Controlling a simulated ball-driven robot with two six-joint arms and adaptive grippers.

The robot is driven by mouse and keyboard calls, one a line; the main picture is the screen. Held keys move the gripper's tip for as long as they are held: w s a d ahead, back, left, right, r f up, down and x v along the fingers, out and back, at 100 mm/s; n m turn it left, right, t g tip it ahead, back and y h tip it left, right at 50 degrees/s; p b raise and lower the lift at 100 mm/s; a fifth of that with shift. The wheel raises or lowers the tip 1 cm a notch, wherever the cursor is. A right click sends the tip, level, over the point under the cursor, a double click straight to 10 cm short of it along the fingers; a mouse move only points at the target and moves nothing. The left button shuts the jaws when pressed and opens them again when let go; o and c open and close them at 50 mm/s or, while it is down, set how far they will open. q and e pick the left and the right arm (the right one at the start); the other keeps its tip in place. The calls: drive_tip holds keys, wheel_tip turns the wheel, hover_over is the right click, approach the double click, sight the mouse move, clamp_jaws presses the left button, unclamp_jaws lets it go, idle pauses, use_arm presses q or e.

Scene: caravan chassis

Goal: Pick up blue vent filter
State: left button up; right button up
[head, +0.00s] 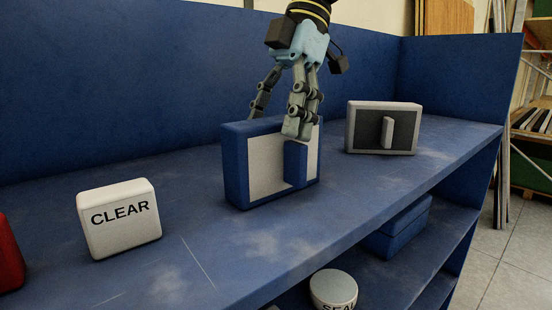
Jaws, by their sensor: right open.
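The blue vent filter (235,169) stands upright on the blue shelf top, with a pale front panel and a blue upright tab on its face. My right gripper (276,128) comes down from above, over the filter's top edge. Its fingers are spread, one in front of the pale panel near the tab and the other towards the back of the filter. The rear fingertip is partly hidden behind the filter, and I cannot tell whether either finger touches it. My left gripper is not in view.
A grey-framed dark filter (354,128) stands to the right. A white CLEAR block (119,234) and a red block (8,255) stand to the left. A blue panel (100,90) rises behind. A round SEAL container (333,287) and blue box (397,233) are on the lower shelf.

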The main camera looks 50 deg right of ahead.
drive_tip(key=shift+f, duration=0.1)
idle(0.4)
clamp_jaws()
idle(0.3)
